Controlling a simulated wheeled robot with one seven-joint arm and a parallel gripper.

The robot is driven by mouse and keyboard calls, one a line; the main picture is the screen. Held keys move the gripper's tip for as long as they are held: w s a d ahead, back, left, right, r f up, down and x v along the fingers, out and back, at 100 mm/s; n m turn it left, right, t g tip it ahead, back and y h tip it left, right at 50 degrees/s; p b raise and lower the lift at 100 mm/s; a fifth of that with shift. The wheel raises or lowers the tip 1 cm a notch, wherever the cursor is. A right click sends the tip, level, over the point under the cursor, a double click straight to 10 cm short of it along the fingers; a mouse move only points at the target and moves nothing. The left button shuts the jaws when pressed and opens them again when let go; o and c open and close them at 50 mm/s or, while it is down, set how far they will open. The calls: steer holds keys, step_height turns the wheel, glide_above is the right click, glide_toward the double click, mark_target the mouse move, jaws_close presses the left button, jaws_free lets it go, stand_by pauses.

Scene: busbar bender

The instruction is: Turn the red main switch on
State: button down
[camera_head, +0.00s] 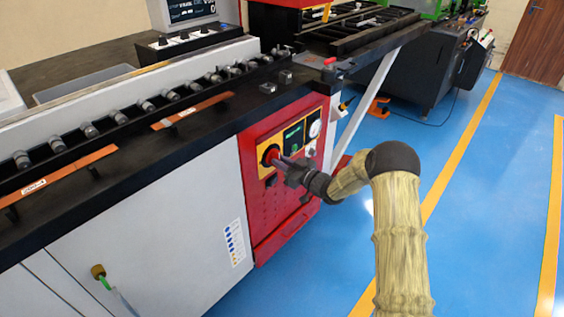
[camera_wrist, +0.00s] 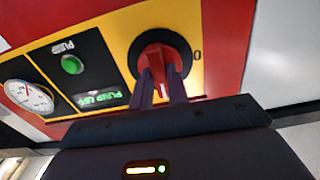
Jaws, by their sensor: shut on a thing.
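The red main switch (camera_head: 270,155) sits on a yellow plate at the upper left of the machine's red front panel. In the wrist view the red switch (camera_wrist: 160,62) has a black round collar, with a "0" mark to its right on the yellow plate. My gripper (camera_head: 280,162) reaches it from the right in the head view. In the wrist view the two dark fingers of my gripper (camera_wrist: 164,88) are closed on the red handle, one on each side. The fingers hide part of the handle.
The panel also carries a green pump button (camera_wrist: 71,64), a display reading "PUMP OFF" (camera_wrist: 101,99) and a round gauge (camera_wrist: 29,97). Copper bars (camera_head: 190,110) lie on the black bench above. Blue floor (camera_head: 460,220) is open to the right.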

steer(key=shift+f, duration=0.2)
steer(key=c, duration=1.4)
jaws_free()
steer(key=shift+r, duration=0.1)
steer(key=shift+o, duration=0.2)
steer(key=p+v, duration=0.1)
steer(key=v, duration=1.6)
steer(key=shift+s+d, duration=0.2)
